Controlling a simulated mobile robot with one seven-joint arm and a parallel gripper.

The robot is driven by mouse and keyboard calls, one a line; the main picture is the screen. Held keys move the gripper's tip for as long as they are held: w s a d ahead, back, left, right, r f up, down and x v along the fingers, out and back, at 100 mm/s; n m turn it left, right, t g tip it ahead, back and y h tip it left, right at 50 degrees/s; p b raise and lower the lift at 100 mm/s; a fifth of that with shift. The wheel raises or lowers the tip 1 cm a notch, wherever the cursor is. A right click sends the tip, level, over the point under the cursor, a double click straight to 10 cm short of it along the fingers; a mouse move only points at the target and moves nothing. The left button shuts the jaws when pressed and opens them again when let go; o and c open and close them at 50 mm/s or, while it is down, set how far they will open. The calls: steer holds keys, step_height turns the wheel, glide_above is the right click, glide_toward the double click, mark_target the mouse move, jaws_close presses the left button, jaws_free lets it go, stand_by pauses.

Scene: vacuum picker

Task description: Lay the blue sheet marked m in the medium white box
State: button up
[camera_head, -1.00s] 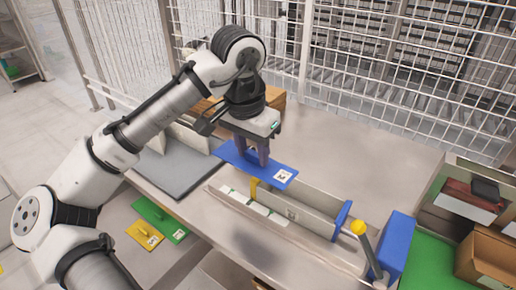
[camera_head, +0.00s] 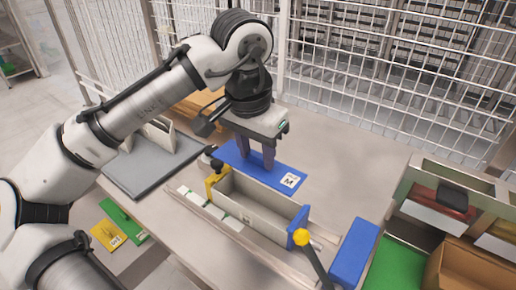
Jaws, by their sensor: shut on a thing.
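My gripper (camera_head: 255,162) is shut on the blue sheet (camera_head: 275,178), which has a white label marked M near its right corner. The sheet appears roughly level, just behind a long, open, pale box (camera_head: 262,208) held between a yellow part and a blue part. In the picture the sheet partly overlaps the box's back edge; its exact height above the table cannot be told. The long box appears empty where its inside shows. I cannot read a size on it, so whether it is the medium white box is unclear.
A lever with a yellow knob (camera_head: 302,237) and a blue block (camera_head: 353,251) stand at the box's right end. A grey mat (camera_head: 150,170) with pale upright pieces lies left. Green and yellow sheets (camera_head: 107,236) lie lower left. Bins and a brown carton (camera_head: 465,275) fill the right.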

mark_target(255, 165)
steer(key=shift+f+b, duration=2.35)
steer(key=shift+f, duration=0.05)
steer(key=shift+f+b, duration=0.45)
steer(key=shift+f, duration=0.6)
steer(key=shift+f, duration=0.6)
steer(key=shift+f+b, duration=0.5)
steer(key=shift+f, duration=0.25)
steer(key=shift+f, duration=0.4)
steer(key=shift+f+b, duration=0.3)
steer(key=shift+f, duration=0.1)
steer(key=o, duration=1)
